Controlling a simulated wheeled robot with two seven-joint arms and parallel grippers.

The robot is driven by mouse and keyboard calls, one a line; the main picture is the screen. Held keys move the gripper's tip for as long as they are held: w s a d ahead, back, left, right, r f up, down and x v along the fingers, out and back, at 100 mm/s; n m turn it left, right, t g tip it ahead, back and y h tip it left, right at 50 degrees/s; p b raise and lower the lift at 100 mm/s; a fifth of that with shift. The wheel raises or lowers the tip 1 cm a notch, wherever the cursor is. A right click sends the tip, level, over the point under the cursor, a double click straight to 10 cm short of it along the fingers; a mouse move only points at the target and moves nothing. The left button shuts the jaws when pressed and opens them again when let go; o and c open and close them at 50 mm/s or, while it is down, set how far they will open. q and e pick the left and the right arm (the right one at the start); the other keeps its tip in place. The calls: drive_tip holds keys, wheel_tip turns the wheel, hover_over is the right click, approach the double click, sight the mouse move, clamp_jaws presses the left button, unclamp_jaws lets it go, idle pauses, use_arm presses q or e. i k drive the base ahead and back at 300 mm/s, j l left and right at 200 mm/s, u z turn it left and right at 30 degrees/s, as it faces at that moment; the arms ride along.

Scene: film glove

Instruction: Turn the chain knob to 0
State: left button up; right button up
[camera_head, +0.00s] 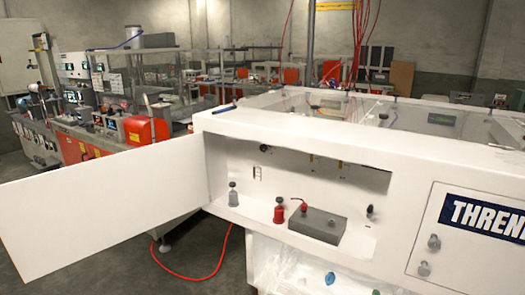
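The white machine (300,140) fills the right half of the head view, with an open recess in its front. In the recess stand a grey knob-like part (233,196) and a red one with a dark top (279,212). A grey box (318,224) lies to their right, with a small red part (304,206) at its back edge. A dark knob (370,210) is right of the box. I cannot tell which is the chain knob, and no dial marks are readable. Neither of my grippers is in view.
A white door panel (100,210) stands open to the left of the recess. A closed panel (480,235) with a blue sign is at right, with latches (434,242). A red hose (205,277) lies on the floor. Red machinery (145,130) stands behind at left.

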sight(264, 148)
drive_tip(key=i+j, duration=1.05)
drive_tip(key=j, duration=0.25)
